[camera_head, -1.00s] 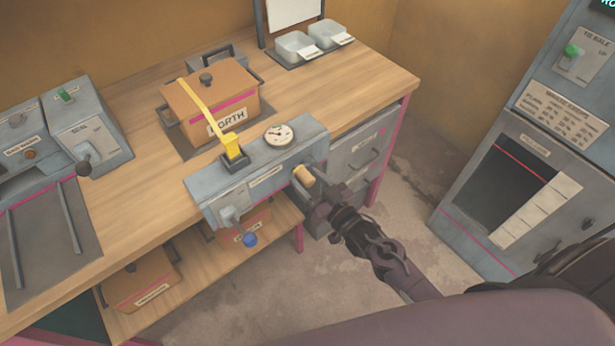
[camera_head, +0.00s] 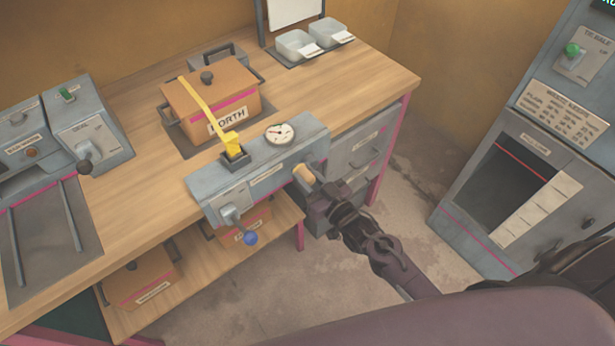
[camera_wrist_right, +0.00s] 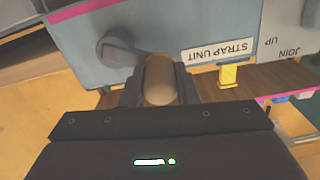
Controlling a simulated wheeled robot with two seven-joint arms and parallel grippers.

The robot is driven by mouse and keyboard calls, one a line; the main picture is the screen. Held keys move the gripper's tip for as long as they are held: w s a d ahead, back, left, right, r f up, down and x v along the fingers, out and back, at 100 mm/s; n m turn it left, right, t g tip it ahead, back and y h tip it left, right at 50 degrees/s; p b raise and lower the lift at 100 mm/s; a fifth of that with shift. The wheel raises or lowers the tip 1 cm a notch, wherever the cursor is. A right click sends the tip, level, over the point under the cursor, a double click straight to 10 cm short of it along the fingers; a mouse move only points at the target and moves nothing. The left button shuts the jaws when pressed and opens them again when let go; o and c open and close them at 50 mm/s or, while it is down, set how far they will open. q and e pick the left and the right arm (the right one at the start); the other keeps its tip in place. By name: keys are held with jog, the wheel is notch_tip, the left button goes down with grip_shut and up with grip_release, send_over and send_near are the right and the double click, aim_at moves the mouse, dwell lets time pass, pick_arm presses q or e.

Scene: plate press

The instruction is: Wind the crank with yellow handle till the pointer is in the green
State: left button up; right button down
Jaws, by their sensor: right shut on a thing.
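The crank's yellow handle (camera_head: 305,174) sticks out from the right part of the front of the grey strap unit (camera_head: 262,187). My right gripper (camera_head: 316,184) is shut on this handle; the handle also shows between the fingers in the right wrist view (camera_wrist_right: 160,80). The round gauge (camera_head: 280,133) is on top of the unit; its dark needle is small, and I cannot make out a green zone. A yellow strap (camera_head: 205,105) runs from the unit over an orange box (camera_head: 210,92) labelled NORTH. My left gripper is not in view.
More orange boxes (camera_head: 140,277) sit on the lower shelf. A grey cabinet (camera_head: 520,180) stands at right. The floor between is clear.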

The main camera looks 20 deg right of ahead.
jog(key=shift+r, duration=0.15)
jog(key=m+p, duration=0.1)
jog(key=r+m+p, duration=0.1)
jog(key=m, duration=0.1)
jog(key=shift+w+d+r, duration=0.1)
jog(key=shift+w+d, duration=0.05)
jog(key=shift+d, duration=0.25)
jog(key=shift+w+d+r+m+p, duration=0.25)
jog(key=shift+d+m+p, duration=0.55)
jog(key=shift+m, duration=0.95)
jog(key=shift+w+d+r+m+p, duration=0.25)
jog(key=shift+d+m+p, duration=0.5)
jog(key=shift+m, duration=0.95)
jog(key=shift+w+d+r+m+p, duration=0.25)
jog(key=shift+d+m+p, duration=0.55)
jog(key=shift+m, duration=0.95)
jog(key=shift+a+f, duration=0.1)
jog(key=c, duration=1.1)
grip_release()
